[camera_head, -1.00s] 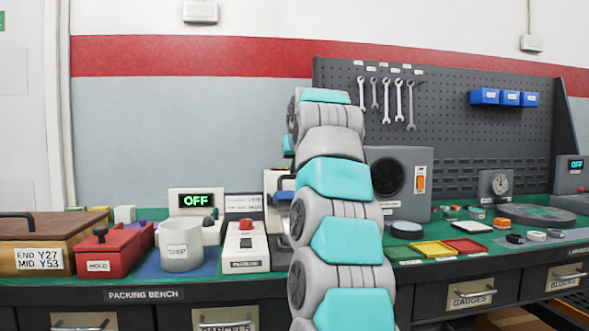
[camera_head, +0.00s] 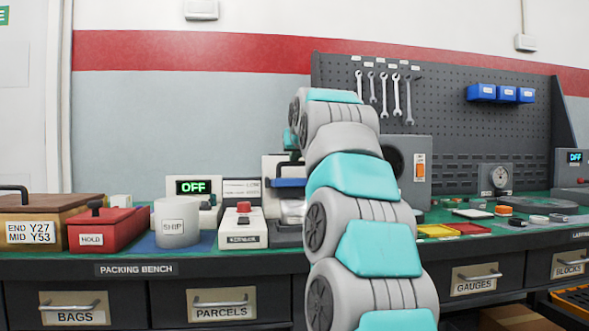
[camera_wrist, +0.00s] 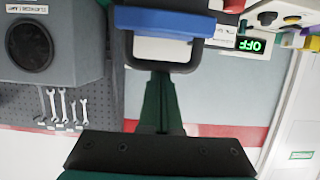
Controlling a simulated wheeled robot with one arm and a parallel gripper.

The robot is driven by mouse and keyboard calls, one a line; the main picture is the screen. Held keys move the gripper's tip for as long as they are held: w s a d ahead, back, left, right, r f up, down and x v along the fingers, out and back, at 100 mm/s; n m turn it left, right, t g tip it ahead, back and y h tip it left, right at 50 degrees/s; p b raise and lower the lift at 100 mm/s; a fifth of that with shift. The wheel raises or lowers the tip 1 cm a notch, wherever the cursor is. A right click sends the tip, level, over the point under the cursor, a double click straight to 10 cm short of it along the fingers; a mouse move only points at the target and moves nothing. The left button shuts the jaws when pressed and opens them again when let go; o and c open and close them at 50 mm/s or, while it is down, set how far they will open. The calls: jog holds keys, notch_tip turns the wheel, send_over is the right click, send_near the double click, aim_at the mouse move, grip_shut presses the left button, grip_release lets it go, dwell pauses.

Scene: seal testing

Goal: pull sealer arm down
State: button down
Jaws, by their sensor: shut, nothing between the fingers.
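The sealer (camera_head: 277,165) stands on the packing bench beside the white box with the red button, partly hidden by my arm. Its blue bar (camera_head: 287,182) with a dark loop handle shows just left of my arm. In the wrist view, which is upside down, the blue bar (camera_wrist: 165,22) and its dark loop fill the top middle. My gripper (camera_wrist: 160,78) is shut and empty, its dark green fingers pointing at the loop. The tips look close to the loop; I cannot tell whether they touch. In the head view my arm hides the gripper.
An OFF display (camera_head: 194,187) stands behind.

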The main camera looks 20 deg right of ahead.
jog(key=shift+s+a+f, duration=0.1)
jog(key=shift+s+f, duration=0.25)
jog(key=shift+f, duration=0.25)
